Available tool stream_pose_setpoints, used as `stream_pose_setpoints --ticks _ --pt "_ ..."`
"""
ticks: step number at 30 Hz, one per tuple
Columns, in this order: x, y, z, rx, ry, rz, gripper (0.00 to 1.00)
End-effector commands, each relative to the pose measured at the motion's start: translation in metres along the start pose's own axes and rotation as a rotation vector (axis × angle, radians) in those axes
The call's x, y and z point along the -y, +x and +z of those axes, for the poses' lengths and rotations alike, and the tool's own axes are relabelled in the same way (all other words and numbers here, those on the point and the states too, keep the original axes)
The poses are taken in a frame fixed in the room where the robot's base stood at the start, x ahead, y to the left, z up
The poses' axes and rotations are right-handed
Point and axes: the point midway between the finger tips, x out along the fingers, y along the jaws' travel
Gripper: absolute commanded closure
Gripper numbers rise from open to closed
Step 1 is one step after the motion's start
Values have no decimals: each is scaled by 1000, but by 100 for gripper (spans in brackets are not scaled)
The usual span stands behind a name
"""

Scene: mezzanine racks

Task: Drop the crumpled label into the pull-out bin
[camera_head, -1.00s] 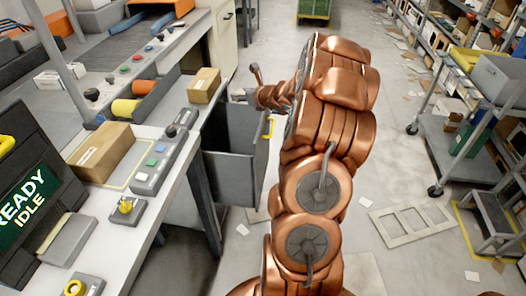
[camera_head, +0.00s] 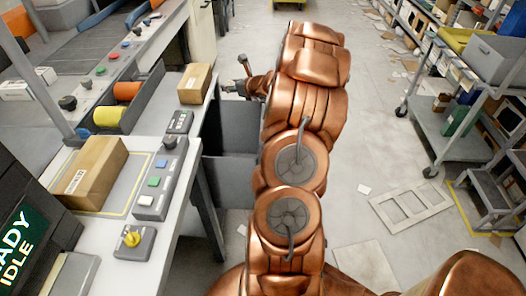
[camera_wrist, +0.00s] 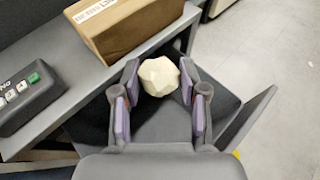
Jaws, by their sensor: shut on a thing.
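The crumpled label (camera_wrist: 160,76) is a cream, faceted ball. In the wrist view it sits between the fingertips of my gripper (camera_wrist: 160,92), whose purple pads are on either side of it. The pull-out bin (camera_head: 228,181) is a grey open box beside the workbench, partly hidden by my arm. In the wrist view the bin (camera_wrist: 236,128) lies below and around the gripper, with the label over its opening as seen.
A cardboard box (camera_head: 194,83) stands at the bench edge close to the bin; it also shows in the wrist view (camera_wrist: 125,25). A larger box (camera_head: 91,173) and a button panel (camera_head: 160,180) sit on the bench. A grey cart (camera_head: 445,130) stands right, across open floor.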

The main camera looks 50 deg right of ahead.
Motion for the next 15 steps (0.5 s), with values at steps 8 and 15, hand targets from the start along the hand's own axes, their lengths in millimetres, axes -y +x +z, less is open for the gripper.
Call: stream_pose_setpoints --ticks 8,15 --pt "0 12 -28 0 1 1 71" --pt "0 14 -34 0 1 0 71"
